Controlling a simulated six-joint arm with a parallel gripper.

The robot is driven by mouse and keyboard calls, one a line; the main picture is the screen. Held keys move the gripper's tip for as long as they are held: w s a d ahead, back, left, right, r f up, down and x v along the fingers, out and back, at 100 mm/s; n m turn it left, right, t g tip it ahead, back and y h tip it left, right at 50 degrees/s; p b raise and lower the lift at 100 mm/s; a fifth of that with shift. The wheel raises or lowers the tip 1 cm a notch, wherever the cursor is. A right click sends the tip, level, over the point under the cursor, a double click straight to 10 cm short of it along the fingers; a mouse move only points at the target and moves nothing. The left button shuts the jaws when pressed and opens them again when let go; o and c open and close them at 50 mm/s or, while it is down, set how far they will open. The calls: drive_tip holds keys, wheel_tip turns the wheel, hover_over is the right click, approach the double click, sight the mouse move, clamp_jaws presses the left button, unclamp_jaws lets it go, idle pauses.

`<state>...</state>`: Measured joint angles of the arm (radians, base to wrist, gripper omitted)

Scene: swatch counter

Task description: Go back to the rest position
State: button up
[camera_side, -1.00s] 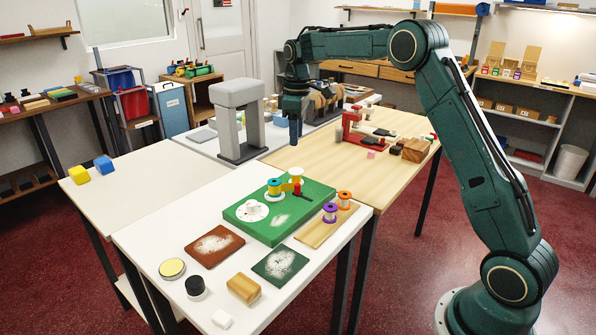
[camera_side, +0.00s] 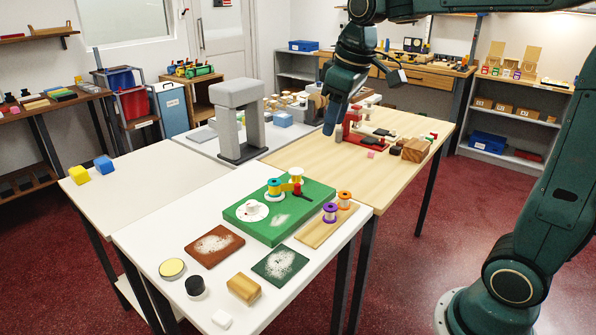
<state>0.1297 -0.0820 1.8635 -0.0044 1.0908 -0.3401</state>
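My gripper (camera_side: 331,122) hangs in the air on the dark green arm, in the upper middle of the side view. Its tip points down and slightly left, in front of the red clamp-like stand on the wooden table (camera_side: 300,155). The fingers are seen nearly edge-on, so any gap between them cannot be made out. No held object shows at the tip. The upper part of my arm runs out of the top of the view.
A grey arch (camera_side: 240,95) stands left of my gripper, with a blue block (camera_side: 283,119) beside it. A red stand (camera_side: 351,128) and a wooden block (camera_side: 416,150) are on the wooden table. A green board (camera_side: 270,228) with spools lies on the front white table.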

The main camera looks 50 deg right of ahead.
drive_tip(key=s+a+f+m+t, duration=0.1)
drive_tip(key=s+a+f, duration=0.1)
drive_tip(key=s, duration=0.7)
drive_tip(key=s+a+f+m+t, duration=0.1)
drive_tip(key=s+a+f, duration=0.1)
drive_tip(key=s, duration=0.7)
drive_tip(key=shift+a+f+t, duration=0.3)
drive_tip(key=shift+f, duration=0.4)
drive_tip(key=shift+o, duration=0.4)
drive_tip(key=shift+s, duration=0.1)
